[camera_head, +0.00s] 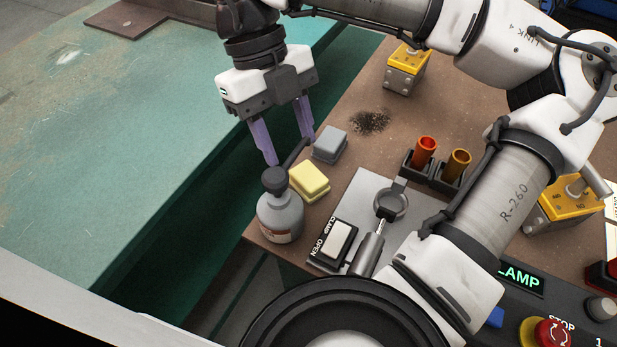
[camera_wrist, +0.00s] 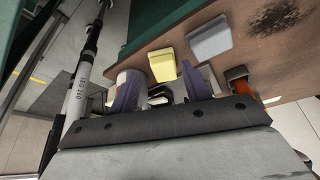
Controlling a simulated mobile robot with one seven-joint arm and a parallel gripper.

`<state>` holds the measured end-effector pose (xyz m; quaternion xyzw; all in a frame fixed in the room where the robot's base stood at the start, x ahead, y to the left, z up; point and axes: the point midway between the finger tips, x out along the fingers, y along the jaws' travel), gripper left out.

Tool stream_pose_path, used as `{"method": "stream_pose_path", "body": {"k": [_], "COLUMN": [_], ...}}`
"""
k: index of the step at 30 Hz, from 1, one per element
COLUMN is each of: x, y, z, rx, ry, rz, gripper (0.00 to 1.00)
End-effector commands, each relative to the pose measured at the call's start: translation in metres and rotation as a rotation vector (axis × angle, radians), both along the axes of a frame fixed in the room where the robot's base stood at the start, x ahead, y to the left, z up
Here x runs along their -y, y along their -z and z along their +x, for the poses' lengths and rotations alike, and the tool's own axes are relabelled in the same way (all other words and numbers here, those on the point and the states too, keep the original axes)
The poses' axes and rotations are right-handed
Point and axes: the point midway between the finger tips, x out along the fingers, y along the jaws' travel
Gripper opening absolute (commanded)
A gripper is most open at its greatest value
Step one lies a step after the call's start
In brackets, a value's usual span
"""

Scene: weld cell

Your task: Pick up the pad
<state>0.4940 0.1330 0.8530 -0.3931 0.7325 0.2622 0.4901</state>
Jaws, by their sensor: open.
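Two small block-shaped pads lie on the brown bench: a yellow pad (camera_head: 310,181) beside the grey bottle, and a grey pad (camera_head: 330,144) just behind it. The pictures do not show which one the task names. In the wrist view the yellow pad (camera_wrist: 162,66) lies just beyond the fingertips and the grey pad (camera_wrist: 210,39) is up and to the right. My gripper (camera_head: 290,148) is open and empty, its purple fingers pointing down near the bench's left edge, left of both pads. The wrist view shows both fingers (camera_wrist: 159,76) apart.
The grey bottle (camera_head: 281,217) with a dark cap stands at the bench edge, close below my fingers. A metal plate (camera_head: 370,190) with a clamp, orange cups (camera_head: 425,150) and a yellow-topped block (camera_head: 404,70) stand to the right. Left is a dark gap, then a green table (camera_head: 130,130).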

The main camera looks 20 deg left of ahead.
Motion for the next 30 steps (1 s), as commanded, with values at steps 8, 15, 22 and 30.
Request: {"method": "stream_pose_path", "body": {"k": [8, 15, 22, 30], "x": [0.017, 0.018, 0.018, 0.018], "y": [0.035, 0.038, 0.037, 0.037], "z": [-0.009, -0.01, -0.01, -0.01], "rx": [-0.004, -0.001, -0.001, 0.0], "ry": [-0.002, -0.002, -0.002, -0.001], "rz": [0.001, 0.0, 0.0, 0.0], "gripper": [0.47, 0.47, 0.24, 0.1]}}
